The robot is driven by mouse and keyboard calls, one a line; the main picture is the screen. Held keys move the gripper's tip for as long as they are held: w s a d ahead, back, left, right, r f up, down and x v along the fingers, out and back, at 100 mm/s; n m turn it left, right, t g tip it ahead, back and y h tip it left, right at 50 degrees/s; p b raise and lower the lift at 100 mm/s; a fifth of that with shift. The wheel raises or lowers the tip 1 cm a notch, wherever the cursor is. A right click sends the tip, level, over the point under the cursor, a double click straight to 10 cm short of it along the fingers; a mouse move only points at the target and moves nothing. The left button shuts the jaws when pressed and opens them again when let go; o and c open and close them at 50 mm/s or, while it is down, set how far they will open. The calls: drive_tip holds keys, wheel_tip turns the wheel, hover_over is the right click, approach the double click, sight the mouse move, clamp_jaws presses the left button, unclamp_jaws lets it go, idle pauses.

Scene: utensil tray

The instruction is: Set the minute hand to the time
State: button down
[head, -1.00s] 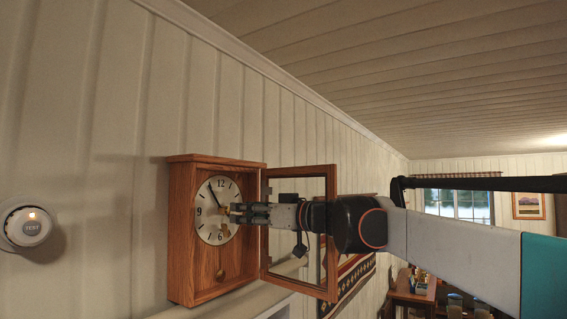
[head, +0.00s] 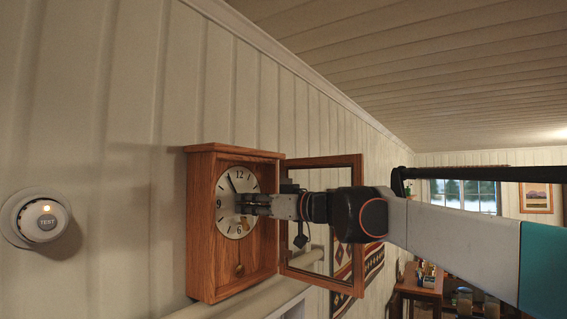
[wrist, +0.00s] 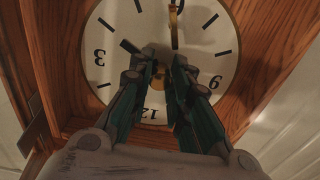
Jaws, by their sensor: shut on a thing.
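The wooden wall clock (head: 198,235) hangs on the left wall with its glazed door (head: 355,270) swung open to the right. Its white dial (head: 224,215) has black numerals; it also shows upside down in the wrist view (wrist: 120,75). A long black hand (head: 232,184) points near 11. A short dark bar (wrist: 130,47) shows near the centre in the wrist view; I cannot tell which hand it belongs to. My gripper (head: 243,204) reaches to the dial's middle. Its fingers (wrist: 164,62) are shut around a brass piece (wrist: 158,80) there, mostly hidden by them.
A gold piece (wrist: 173,22) crosses the dial near 6. The pendulum (head: 239,268) hangs below the dial. The open door's frame is close behind my gripper. A round TEST device (head: 42,219) is on the wall at left.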

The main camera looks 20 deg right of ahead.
drive_tip(key=shift+s+m, duration=0.1)
drive_tip(key=shift+m, duration=0.2)
drive_tip(key=m, duration=0.3)
drive_tip(key=shift+f+m, duration=0.1)
drive_tip(key=shift+m, duration=1.6)
drive_tip(key=c, duration=1.5)
unclamp_jaws()
drive_tip(key=shift+o, duration=0.2)
